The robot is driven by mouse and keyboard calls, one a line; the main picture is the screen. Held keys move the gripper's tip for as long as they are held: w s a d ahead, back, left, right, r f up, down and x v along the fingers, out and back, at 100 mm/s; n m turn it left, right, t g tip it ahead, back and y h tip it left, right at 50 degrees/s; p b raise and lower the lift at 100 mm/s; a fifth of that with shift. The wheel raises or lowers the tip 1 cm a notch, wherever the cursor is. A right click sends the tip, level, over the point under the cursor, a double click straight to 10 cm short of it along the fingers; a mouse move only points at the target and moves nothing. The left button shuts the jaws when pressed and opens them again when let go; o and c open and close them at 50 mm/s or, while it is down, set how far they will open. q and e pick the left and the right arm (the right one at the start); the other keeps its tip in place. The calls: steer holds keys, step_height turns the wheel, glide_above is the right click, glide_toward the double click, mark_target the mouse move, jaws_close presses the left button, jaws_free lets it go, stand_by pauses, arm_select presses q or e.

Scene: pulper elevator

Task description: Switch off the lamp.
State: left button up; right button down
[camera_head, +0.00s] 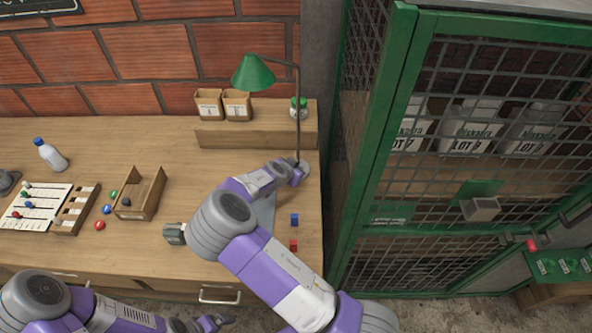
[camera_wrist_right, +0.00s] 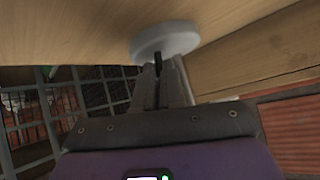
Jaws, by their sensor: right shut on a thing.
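The lamp has a green cone shade (camera_head: 253,73) on a thin dark pole (camera_head: 298,105) at the back right of the bench. Its round, light base (camera_wrist_right: 166,40) fills the upper middle of the right wrist view. My right gripper (camera_head: 300,168) is at this base in the head view. Its fingers (camera_wrist_right: 165,80) are shut on a small dark part of the lamp (camera_wrist_right: 157,61) at the base; I cannot tell whether it is a switch or the stem. Whether the lamp is lit is not clear. My left gripper (camera_head: 208,322) is low in front of the bench, its fingers too small to read.
A raised shelf (camera_head: 255,138) with brown bags (camera_head: 237,105) and a green-lidded jar (camera_head: 299,107) stands behind. A blue block (camera_head: 295,219) and a red block (camera_head: 293,245) lie near the right edge. A green mesh cage (camera_head: 375,170) stands close on the right.

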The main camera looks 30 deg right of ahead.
steer(key=c, duration=1.2)
jaws_free()
steer(key=p+v, duration=0.1)
steer(key=v, duration=0.5)
steer(key=shift+s+a+r, duration=0.1)
steer(key=shift+a+r, duration=0.15)
steer(key=shift+r, duration=0.05)
steer(key=shift+s+a+r, duration=0.2)
steer(key=shift+a+r, duration=0.05)
